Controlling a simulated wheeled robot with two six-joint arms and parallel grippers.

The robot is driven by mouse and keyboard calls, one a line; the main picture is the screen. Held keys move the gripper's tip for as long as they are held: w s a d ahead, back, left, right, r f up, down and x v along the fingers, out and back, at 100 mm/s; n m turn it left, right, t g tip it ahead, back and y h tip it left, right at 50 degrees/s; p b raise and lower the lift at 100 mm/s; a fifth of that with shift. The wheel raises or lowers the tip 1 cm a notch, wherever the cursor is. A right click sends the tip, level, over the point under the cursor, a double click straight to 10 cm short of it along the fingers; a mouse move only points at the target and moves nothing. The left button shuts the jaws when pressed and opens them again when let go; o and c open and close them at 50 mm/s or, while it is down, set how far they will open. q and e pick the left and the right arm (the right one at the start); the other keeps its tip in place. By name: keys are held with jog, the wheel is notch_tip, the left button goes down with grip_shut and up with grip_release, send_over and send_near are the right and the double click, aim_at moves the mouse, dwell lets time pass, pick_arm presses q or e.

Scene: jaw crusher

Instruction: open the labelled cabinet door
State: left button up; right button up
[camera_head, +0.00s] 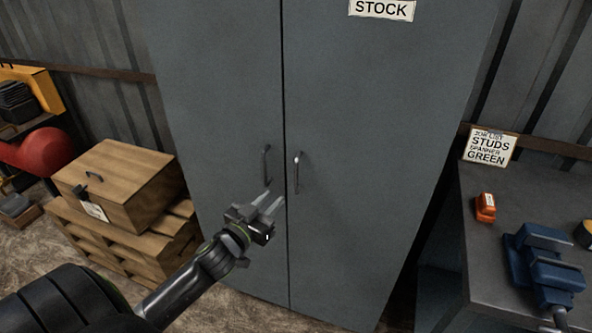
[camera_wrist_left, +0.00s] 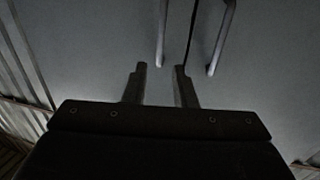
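A grey two-door cabinet stands in front of me. Its right door (camera_head: 365,120) carries a white STOCK label (camera_head: 382,9) and a vertical bar handle (camera_head: 297,172). The left door (camera_head: 220,90) has a matching handle (camera_head: 265,163). My left gripper (camera_head: 274,201) is just below the two handles in the head view, near the seam. In the left wrist view its two fingers (camera_wrist_left: 160,72) are apart with nothing between them. The left door's handle (camera_wrist_left: 162,35) is ahead of the fingers, and the right door's handle (camera_wrist_left: 221,38) is to their right. My right gripper is not in view.
A wooden chest (camera_head: 125,190) on a pallet (camera_head: 120,240) stands at the left. A workbench (camera_head: 485,255) at the right bears a blue vise (camera_head: 543,262), an orange item (camera_head: 485,208) and a job list sign (camera_head: 490,147). The cabinet front looks clear.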

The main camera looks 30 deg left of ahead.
aim_at(295, 176)
pick_arm(q)
jog(key=w+p, duration=0.1)
jog(key=w, duration=0.3)
jog(key=w+p, duration=0.1)
jog(key=w, duration=0.3)
jog(key=w+p, duration=0.1)
jog(key=w, duration=0.3)
jog(key=shift+a+p, duration=0.3)
jog(key=shift+p, duration=0.1)
jog(key=shift+w, duration=0.1)
jog(key=shift+c, duration=0.5)
grip_shut()
